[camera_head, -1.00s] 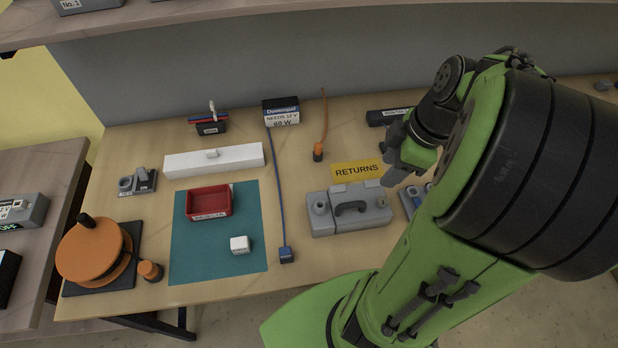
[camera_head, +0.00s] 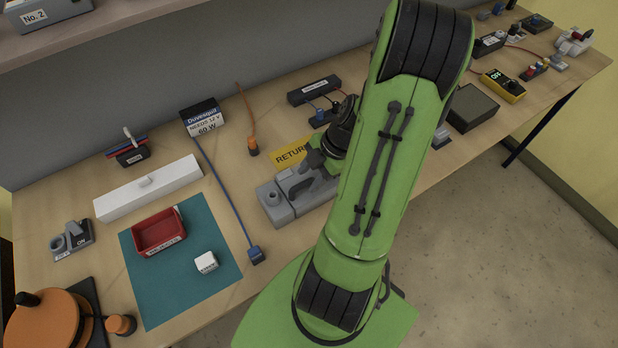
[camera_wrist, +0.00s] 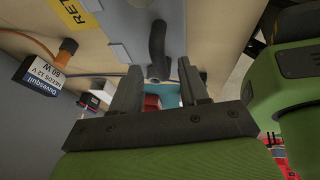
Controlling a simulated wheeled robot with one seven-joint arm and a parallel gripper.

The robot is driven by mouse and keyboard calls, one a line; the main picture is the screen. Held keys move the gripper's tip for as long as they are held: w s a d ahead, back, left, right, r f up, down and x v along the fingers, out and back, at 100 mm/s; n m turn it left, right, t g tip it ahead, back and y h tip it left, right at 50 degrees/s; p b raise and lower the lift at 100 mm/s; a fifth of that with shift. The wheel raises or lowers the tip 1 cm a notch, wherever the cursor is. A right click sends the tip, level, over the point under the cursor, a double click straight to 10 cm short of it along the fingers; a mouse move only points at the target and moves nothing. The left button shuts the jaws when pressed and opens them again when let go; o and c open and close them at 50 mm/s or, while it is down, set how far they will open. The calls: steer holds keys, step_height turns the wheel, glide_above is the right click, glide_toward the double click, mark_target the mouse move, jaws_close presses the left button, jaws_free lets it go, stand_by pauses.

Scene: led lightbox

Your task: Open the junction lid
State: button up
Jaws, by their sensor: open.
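A grey box (camera_head: 272,203) with a dark curved handle (camera_head: 299,190) on its top stands on the bench beside the yellow RETURNS label. No junction label is readable on it. The handle also shows in the wrist view (camera_wrist: 157,50), in front of the grey surface (camera_wrist: 122,15). My gripper (camera_head: 314,166) is at the box, partly hidden by my arm in the head view. In the wrist view my gripper's two fingers (camera_wrist: 158,78) are apart, with the handle's end between or just beyond their tips. I cannot tell whether they touch it.
A blue cable (camera_head: 225,195) runs beside the grey box. A dark block (camera_head: 473,108) stands to the right.

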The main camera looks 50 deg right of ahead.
steer(key=shift+x, duration=0.8)
steer(key=shift+c, duration=0.3)
jaws_close()
